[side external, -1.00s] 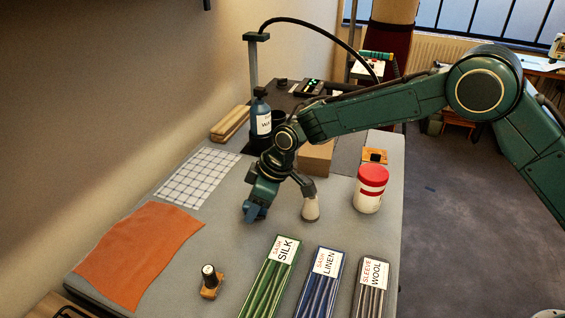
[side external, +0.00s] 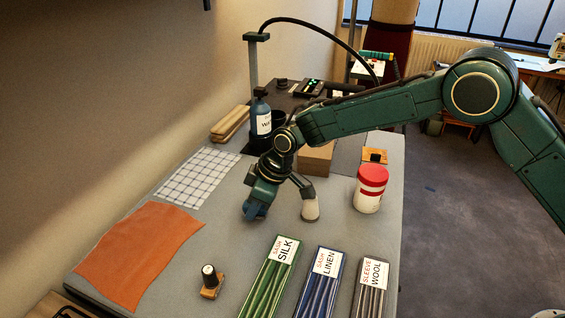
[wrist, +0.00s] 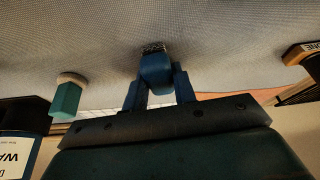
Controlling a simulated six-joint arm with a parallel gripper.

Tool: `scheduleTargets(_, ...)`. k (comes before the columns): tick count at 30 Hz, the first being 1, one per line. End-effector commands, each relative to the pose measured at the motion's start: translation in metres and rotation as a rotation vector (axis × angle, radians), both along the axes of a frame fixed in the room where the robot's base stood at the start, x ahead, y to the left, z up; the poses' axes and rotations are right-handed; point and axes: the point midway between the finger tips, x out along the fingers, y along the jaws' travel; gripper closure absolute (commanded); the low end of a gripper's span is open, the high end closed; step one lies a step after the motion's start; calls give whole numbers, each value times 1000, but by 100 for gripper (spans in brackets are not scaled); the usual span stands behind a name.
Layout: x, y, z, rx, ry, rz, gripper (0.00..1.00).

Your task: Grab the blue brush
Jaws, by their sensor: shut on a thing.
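The blue brush (wrist: 156,74) shows in the wrist view between the two fingers of my gripper (wrist: 158,88), with its dark bristly end toward the grey table top. My gripper is shut on it. In the side view my gripper (side external: 256,211) points down, low over the middle of the table. The brush is hard to tell apart from the blue fingers there. I cannot tell whether the brush touches the table.
A teal-handled tool with a pale base (side external: 310,209) stands close to the right. A red-and-white jar (side external: 370,189) stands farther right. Sash boxes (side external: 321,285) lie in front, an orange cloth (side external: 138,254) at left. A blue bottle (side external: 261,117) stands behind.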

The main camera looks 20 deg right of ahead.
Motion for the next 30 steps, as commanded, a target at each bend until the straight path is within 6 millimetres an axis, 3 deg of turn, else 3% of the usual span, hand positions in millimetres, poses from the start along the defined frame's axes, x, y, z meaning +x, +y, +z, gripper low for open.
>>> scheduleTargets(8,0,0,4,1,-1,0,96)
scheduleTargets(14,1,0,20,2,-2,0,96)
scheduleTargets(20,1,0,52,2,-4,0,96)
scheduleTargets(30,1,0,125,2,-5,-1,96)
